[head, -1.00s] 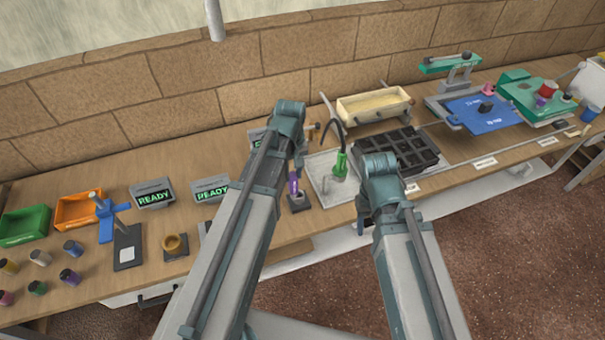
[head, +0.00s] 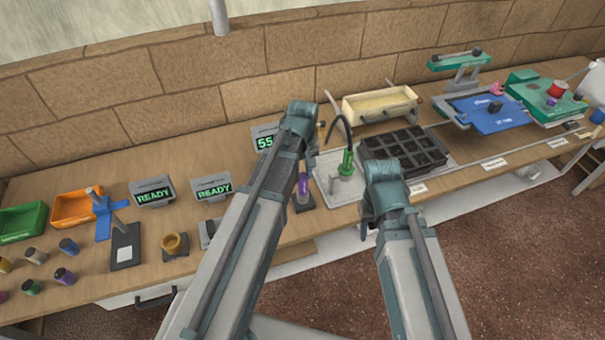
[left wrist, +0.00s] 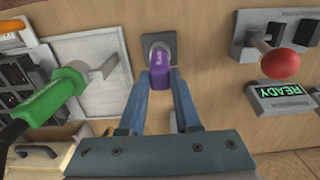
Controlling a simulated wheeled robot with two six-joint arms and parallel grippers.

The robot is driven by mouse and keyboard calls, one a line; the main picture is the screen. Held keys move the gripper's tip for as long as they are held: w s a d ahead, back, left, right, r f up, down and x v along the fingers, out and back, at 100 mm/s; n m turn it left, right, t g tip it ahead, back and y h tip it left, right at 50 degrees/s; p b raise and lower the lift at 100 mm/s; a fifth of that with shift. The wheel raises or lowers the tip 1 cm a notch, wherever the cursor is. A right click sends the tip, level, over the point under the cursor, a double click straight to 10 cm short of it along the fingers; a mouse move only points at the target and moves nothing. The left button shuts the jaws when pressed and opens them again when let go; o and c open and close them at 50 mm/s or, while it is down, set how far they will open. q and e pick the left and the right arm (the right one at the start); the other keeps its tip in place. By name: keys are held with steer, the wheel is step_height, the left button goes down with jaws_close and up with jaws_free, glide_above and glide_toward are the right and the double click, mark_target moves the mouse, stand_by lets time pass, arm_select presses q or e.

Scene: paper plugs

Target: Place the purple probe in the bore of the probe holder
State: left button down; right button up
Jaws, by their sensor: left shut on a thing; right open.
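The purple probe (head: 304,184) is between the fingers of my left gripper (left wrist: 160,88), which is shut on it. In the left wrist view the probe (left wrist: 161,72) points at the dark square probe holder (left wrist: 168,38), its far end at the pale ring around the bore. I cannot tell how deep it sits. In the head view the holder (head: 304,205) is directly below the probe, partly hidden by my left arm. My right gripper (head: 367,229) is open, low in front of the table edge and partly hidden by its arm.
A green-handled tool (head: 346,163) with a black cable stands right of the holder, beside a black compartment tray (head: 405,150). Left are a display reading 55 (head: 265,138), READY displays (head: 212,188) and a brass-coloured ring (head: 174,243). A red knob (left wrist: 285,65) shows in the wrist view.

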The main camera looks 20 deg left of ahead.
arm_select(q)
steer(key=c, duration=1.1)
jaws_free()
steer(key=shift+f, duration=0.15)
steer(key=o, duration=0.5)
step_height(320, 180, up, 12)
steer(key=r+p, duration=0.1)
steer(key=p, duration=1.1)
steer(key=s+d+m, duration=0.3)
steer(key=s, duration=0.1)
steer(key=s+d+m, duration=0.4)
steer(key=s, duration=0.1)
steer(key=s+d+m+y, duration=0.1)
steer(key=s+d+m, duration=0.2)
steer(key=s, duration=0.2)
steer(key=shift+s+d+f+m, duration=0.1)
steer(key=shift+d+f+m, duration=0.1)
steer(key=shift+f+m, duration=0.1)
